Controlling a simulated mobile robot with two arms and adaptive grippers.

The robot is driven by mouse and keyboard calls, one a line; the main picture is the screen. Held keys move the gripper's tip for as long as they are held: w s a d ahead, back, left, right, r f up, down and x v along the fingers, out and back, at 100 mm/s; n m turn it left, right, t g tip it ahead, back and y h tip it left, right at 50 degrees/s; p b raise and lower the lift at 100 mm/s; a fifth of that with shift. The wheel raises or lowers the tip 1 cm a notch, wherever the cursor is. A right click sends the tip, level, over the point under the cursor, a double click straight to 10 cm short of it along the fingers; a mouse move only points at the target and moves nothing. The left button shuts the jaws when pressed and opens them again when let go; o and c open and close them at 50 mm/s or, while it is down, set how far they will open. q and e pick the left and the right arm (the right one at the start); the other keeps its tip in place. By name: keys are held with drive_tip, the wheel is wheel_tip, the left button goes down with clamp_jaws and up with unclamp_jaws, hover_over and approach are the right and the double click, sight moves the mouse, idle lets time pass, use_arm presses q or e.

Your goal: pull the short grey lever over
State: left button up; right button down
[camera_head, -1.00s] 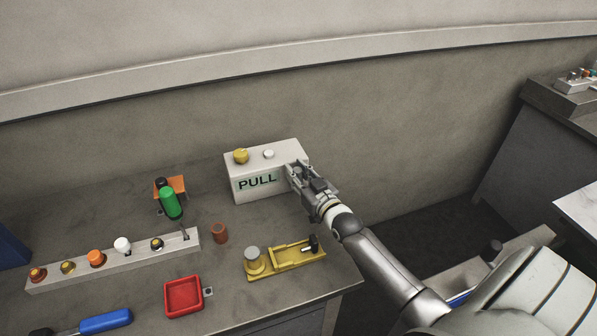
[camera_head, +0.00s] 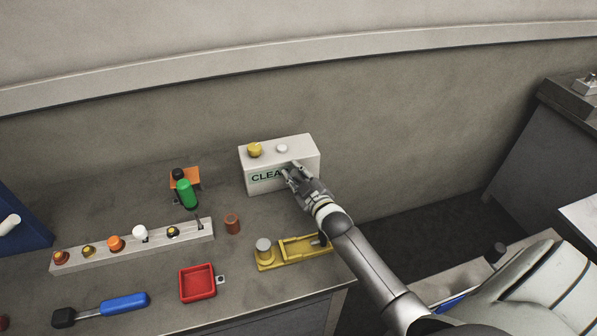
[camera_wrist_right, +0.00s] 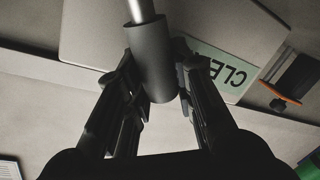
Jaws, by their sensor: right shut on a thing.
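The white box (camera_head: 303,153) stands at the back of the bench, with a yellow knob and a white button on top. Its front display (camera_head: 263,177) reads "CLEA", with the rest hidden behind my gripper. My right gripper (camera_head: 287,172) is in front of the box's face. In the right wrist view, the gripper (camera_wrist_right: 160,90) is shut on the short grey lever (camera_wrist_right: 153,62), a dark grey cylinder on a lighter metal rod. The head view does not show the lever clearly, as the gripper covers it. My left gripper is not in view.
A yellow fixture (camera_head: 305,249) lies in front of the box, below my right forearm. A red tray (camera_head: 197,284), a brown cylinder (camera_head: 232,224), a green cylinder (camera_head: 186,193) and a grey rail (camera_head: 133,246) with several coloured knobs are to the left.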

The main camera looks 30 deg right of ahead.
drive_tip(key=shift+f, duration=0.1)
idle(0.3)
drive_tip(key=c, duration=1.2)
unclamp_jaws()
drive_tip(key=s+a+r, duration=0.1)
drive_tip(key=s, duration=1.1)
drive_tip(key=shift+r, duration=0.2)
